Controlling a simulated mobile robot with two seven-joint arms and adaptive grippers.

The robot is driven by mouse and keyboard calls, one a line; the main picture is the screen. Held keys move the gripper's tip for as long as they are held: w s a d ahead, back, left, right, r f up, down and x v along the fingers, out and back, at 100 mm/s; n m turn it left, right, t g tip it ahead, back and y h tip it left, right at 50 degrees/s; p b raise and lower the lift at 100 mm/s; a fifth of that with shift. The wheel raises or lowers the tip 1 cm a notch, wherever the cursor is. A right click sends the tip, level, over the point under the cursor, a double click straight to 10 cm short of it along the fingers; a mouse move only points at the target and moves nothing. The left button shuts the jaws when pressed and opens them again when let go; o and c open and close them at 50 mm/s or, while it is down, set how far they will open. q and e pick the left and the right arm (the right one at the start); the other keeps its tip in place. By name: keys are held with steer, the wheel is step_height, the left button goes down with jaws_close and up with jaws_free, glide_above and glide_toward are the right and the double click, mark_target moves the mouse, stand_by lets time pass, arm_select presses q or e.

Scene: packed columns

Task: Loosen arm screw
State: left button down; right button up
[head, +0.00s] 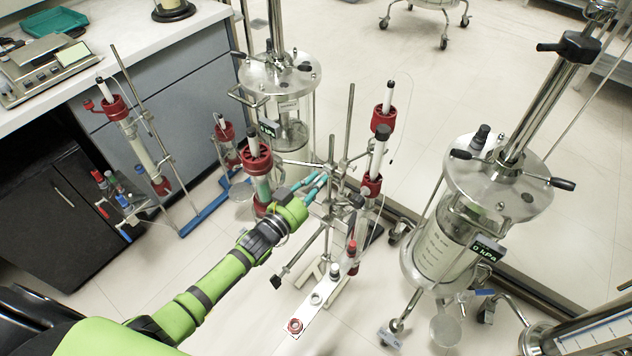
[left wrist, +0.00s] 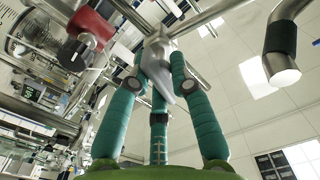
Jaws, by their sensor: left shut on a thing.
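My left gripper (head: 318,186) reaches in from the left to the clamp stand (head: 348,130) in the middle of the floor. Its teal fingers are at the metal clamps on the stand's rod. In the left wrist view the left gripper (left wrist: 160,72) is shut on a small grey metal piece, which looks like the arm screw (left wrist: 156,58). The fingertips cover part of it. Metal rods meet just above it. A red-capped glass column (head: 372,165) is clamped on the right of the stand. My right gripper is not in view.
A steel-lidded vessel (head: 277,72) stands behind the stand, and a larger one (head: 497,190) with a 0 kPa display stands to the right. Another column (head: 135,140) on a blue-based stand is at left, by the bench (head: 150,32). A white plate (head: 318,300) lies in front.

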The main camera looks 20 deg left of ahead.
arm_select(q)
steer(key=shift+w+a+r+n, duration=0.1)
steer(key=shift+r+n, duration=0.1)
steer(key=shift+n, duration=0.55)
steer(key=shift+w+a+r+n, duration=0.1)
steer(key=shift+r+n, duration=0.05)
steer(key=shift+n, duration=0.6)
steer(key=c, duration=1.2)
jaws_free()
steer(key=shift+f, duration=0.2)
steer(key=shift+s, duration=0.2)
steer(key=shift+s+f, duration=0.15)
steer(key=shift+s, duration=0.1)
steer(key=v, duration=1.1)
steer(key=shift+s+a, duration=0.15)
steer(key=shift+a, duration=0.05)
steer(key=shift+d, duration=0.1)
